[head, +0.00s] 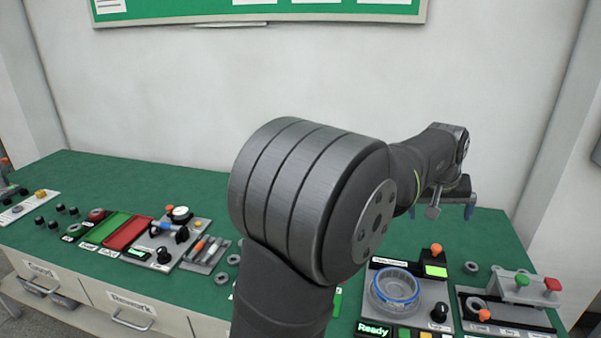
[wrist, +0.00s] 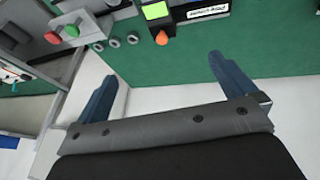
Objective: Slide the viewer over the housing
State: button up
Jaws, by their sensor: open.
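The housing appears to be the round, clear, blue-rimmed cup (head: 395,288) on a grey station at the front right. Behind and right of it is a black block with a lit green screen (head: 436,271) and an orange knob (head: 436,249); I take this to be the viewer, but cannot be sure. The screen (wrist: 156,10) and orange knob (wrist: 162,38) also show at the top of the wrist view. My gripper (head: 452,208) is open and empty beyond the station, near the table's far edge. Its two blue fingers (wrist: 162,68) are spread apart, clear of the knob. The housing is outside the wrist view.
A box with green and red buttons (head: 537,285) stands to the right. A black dial (head: 439,312) is beside the housing. Loose grey rings (head: 470,267) lie on the green table. More panels (head: 170,240) stand at left. My arm hides the table's middle.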

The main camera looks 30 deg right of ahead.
jog(key=shift+c, duration=0.2)
jog(key=shift+d, duration=0.1)
jog(key=c, duration=0.4)
jog(key=d+f+m, duration=0.1)
jog(key=w+d+f+m, duration=0.1)
jog(key=d, duration=0.1)
jog(key=w+d+f+m, duration=0.1)
jog(key=d, duration=0.1)
jog(key=shift+d+m, duration=0.2)
jog(key=shift+m, duration=0.2)
jog(key=c, duration=0.7)
send_near(437, 246)
jog(key=x, duration=0.8)
jog(key=shift+s+f, duration=0.1)
jog(key=shift+f, duration=0.05)
jog(key=shift+t, duration=0.3)
grip_shut()
